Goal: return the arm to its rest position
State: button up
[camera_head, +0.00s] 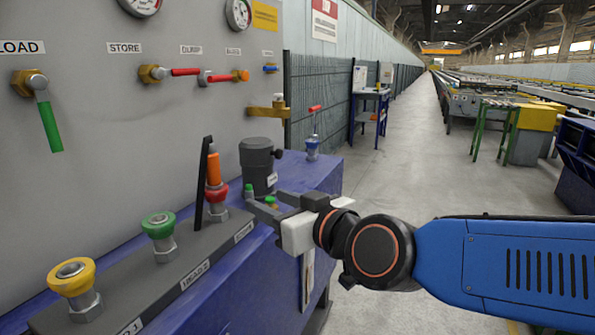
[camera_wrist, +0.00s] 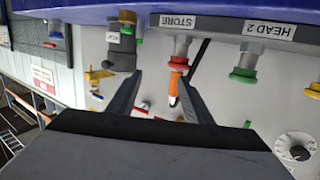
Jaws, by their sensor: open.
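My gripper (camera_head: 258,203) reaches in from the right on my blue arm, its fingers pointing left over the blue bench. The fingers are apart and nothing shows held between them. The wrist view is upside down and shows the two open fingers (camera_wrist: 160,78). In that view an orange-tipped fitting with a red collar (camera_wrist: 173,75) appears between and beyond the fingertips. In the head view the same orange-topped red fitting (camera_head: 215,175) stands left of my gripper; the fingers look clear of it. No marker of the rest position shows.
A dark cylindrical canister (camera_head: 258,165) stands close behind my fingers. A thin black bar (camera_head: 203,185) stands beside the red fitting. Green (camera_head: 158,225) and yellow (camera_head: 72,275) fittings stand on the dark manifold. A grey valve panel (camera_head: 110,110) rises behind. Open floor (camera_head: 410,180) lies right.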

jog(key=s+d+f+m+g+h, duration=0.1)
jog(key=d+f+m+g+h, duration=0.15)
jog(key=d+f, duration=0.55)
jog(key=d+f+m+g+h, duration=0.1)
jog(key=d+f+h, duration=0.25)
jog(key=d, duration=0.75)
jog(key=s+d+f+m+g+h, duration=0.2)
jog(key=s+d+f, duration=0.3)
jog(key=d, duration=0.3)
jog(key=s+d+f+m+g+h, duration=0.2)
jog(key=s+d+f+h, duration=0.1)
jog(key=s+d+f, duration=0.2)
jog(key=s+d, duration=0.2)
jog(key=d, duration=0.2)
jog(key=shift+m, duration=0.35)
